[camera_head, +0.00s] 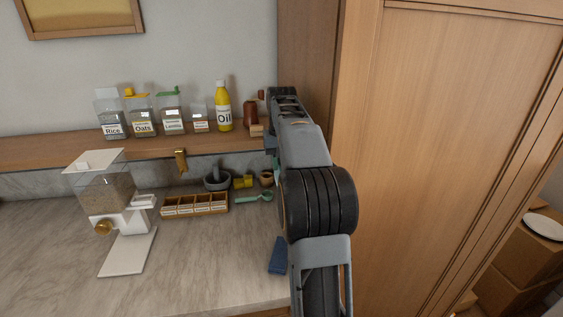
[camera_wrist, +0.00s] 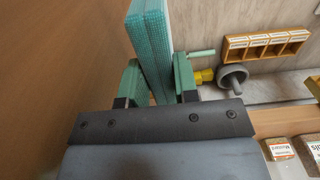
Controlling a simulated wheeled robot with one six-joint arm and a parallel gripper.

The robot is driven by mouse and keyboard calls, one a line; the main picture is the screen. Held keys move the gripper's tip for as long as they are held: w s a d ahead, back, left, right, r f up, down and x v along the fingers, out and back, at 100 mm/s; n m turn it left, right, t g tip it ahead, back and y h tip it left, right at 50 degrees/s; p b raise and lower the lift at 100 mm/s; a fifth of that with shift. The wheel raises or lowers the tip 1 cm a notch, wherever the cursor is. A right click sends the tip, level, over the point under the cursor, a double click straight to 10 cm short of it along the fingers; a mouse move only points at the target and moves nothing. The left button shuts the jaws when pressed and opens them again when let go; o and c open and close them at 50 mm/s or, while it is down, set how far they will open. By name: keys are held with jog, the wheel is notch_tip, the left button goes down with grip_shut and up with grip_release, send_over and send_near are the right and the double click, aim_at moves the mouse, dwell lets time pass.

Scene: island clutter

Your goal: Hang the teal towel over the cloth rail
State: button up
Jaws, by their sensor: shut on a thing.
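The teal towel (camera_wrist: 150,45) is folded, with a woven texture and a pale right side in the wrist view. My gripper (camera_wrist: 158,78) is shut on it, with one green finger at each side of the towel. The towel's far end runs out of the top of the wrist view. In the head view my arm hides most of the gripper and towel, near the right end of the shelf. I cannot make out a cloth rail in either view.
A tall wooden cabinet (camera_head: 430,150) stands close to the right of my arm. The wooden shelf (camera_head: 50,150) holds jars and a yellow oil bottle (camera_head: 223,108). Below are a dispenser (camera_head: 105,195), a divided box (camera_head: 195,204), a mortar (camera_head: 217,181) and a blue item (camera_head: 278,256). The front counter is mostly clear.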

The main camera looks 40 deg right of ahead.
jog(key=shift+f+b, duration=1.65)
jog(key=shift+f, duration=0.9)
jog(key=o, duration=1)
jog(key=shift+r, duration=0.15)
notch_tip(320, 180, up, 13)
jog(key=p, duration=0.3)
jog(key=shift+r+p, duration=0.2)
jog(key=shift+p, duration=0.2)
jog(key=shift+a+r, duration=0.15)
jog(key=shift+a, duration=0.4)
jog(key=s+a+f+n+t, duration=0.1)
jog(key=s+a+n, duration=0.1)
jog(key=a, duration=0.5)
jog(key=s+a+f+n+t, duration=0.1)
jog(key=s+a+f, duration=0.4)
jog(key=s+a+f+n+t, duration=0.1)
jog(key=s+a+f, duration=0.3)
jog(key=s+f, duration=0.1)
jog(key=s+a+f+n+t, duration=0.1)
jog(key=s+a+f, duration=0.4)
jog(key=f, duration=0.2)
jog(key=shift+s+a+f+t, duration=0.1)
jog(key=shift+s+a+t, duration=0.25)
jog(key=shift+t, duration=0.05)
